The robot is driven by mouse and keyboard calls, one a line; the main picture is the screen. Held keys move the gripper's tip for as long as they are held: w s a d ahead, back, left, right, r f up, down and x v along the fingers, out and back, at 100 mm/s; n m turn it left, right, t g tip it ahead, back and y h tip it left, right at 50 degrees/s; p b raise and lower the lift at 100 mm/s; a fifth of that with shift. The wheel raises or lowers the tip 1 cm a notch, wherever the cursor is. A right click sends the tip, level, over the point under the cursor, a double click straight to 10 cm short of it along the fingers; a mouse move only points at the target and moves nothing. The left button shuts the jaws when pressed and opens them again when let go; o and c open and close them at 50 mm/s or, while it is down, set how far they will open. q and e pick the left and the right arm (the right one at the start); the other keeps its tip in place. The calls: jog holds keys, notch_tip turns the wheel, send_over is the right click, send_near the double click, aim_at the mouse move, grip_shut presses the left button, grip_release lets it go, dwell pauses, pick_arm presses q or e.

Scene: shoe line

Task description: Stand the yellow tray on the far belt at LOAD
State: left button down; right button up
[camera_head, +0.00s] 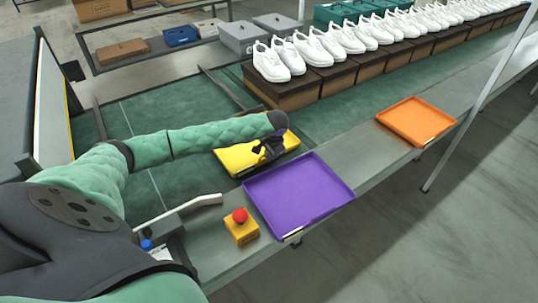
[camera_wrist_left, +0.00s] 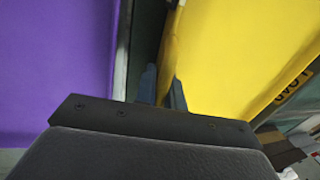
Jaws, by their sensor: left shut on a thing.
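The yellow tray (camera_head: 233,160) shows in the head view over the green belt (camera_head: 166,105), just behind the purple tray. I cannot tell whether it rests on the belt or hangs slightly above it. My left gripper (camera_head: 270,146) is at its right part and partly hides it. In the left wrist view the gripper's fingers (camera_wrist_left: 162,90) are shut at the edge of the yellow tray (camera_wrist_left: 225,55). A LOAD label (camera_wrist_left: 293,88) reads upside down at the right of that view; what it is fixed to is unclear. My right gripper is not in view.
The purple tray (camera_head: 298,193) and orange tray (camera_head: 416,121) lie along the grey near ledge. A yellow box with a red button (camera_head: 241,227) stands left of the purple tray. White shoes on brown boxes (camera_head: 284,90) line the belt at right. The belt's left part is clear.

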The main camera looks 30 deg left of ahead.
pick_arm(q)
jog(key=shift+f, duration=0.15)
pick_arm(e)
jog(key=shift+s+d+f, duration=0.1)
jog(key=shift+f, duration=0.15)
pick_arm(q)
jog(key=c, duration=1.5)
grip_release()
jog(key=shift+f, duration=0.15)
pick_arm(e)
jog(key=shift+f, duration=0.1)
